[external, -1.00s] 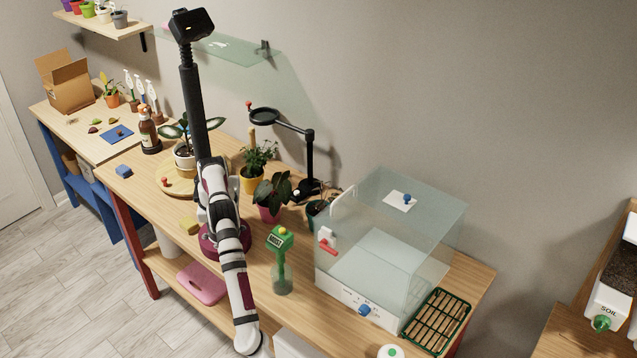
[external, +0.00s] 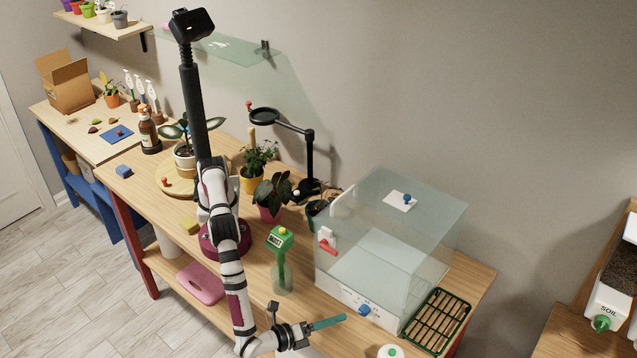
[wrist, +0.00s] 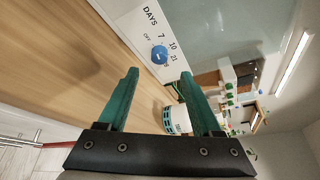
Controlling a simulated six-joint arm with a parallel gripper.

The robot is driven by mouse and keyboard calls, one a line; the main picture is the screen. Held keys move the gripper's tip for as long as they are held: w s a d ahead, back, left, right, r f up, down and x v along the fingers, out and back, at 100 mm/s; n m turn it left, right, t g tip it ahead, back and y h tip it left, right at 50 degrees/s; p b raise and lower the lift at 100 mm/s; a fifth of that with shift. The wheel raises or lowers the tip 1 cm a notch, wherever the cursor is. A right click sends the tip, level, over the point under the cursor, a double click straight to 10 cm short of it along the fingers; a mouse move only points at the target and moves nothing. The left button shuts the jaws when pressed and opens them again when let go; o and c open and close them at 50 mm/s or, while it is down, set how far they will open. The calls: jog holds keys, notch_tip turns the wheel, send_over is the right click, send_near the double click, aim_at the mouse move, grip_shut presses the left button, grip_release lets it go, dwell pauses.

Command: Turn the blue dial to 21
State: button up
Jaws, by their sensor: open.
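The blue dial (external: 364,310) sits on the white front panel (external: 345,298) of the clear glass case. In the wrist view the dial (wrist: 159,55) is near the top middle, beside printed DAYS, OFF, 7, 10 and 21. It has a small white mark, but I cannot tell clearly which label it points at. My gripper (external: 328,322) is in front of the panel, to the left of and below the dial in the external view. In the wrist view its two teal fingers (wrist: 160,74) are apart and empty, with the dial beyond their tips.
The glass case (external: 390,250) has a red lever (external: 327,247) on its side. A green rack (external: 437,320) lies to the right. A white object with a green top (external: 391,351) is near the front.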

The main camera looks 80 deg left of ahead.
aim_at(360, 312)
jog(key=x, duration=0.8)
grip_shut()
